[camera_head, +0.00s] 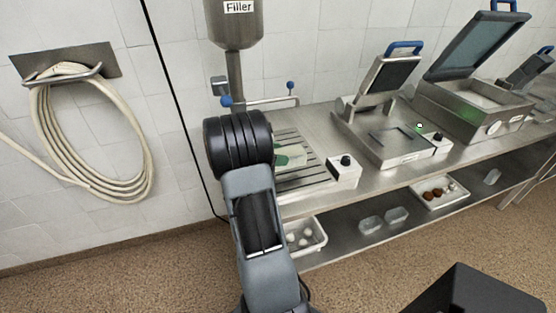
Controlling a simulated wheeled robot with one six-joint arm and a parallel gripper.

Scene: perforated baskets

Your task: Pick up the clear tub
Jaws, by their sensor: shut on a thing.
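The steel bench (318,120) carries a scale-like unit (345,172) and machines with raised blue-handled lids (480,45). A filler hopper (236,25) stands above. White trays of round items (308,247) (440,203) are on the lower shelf. A coiled hose (90,150) hangs left.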

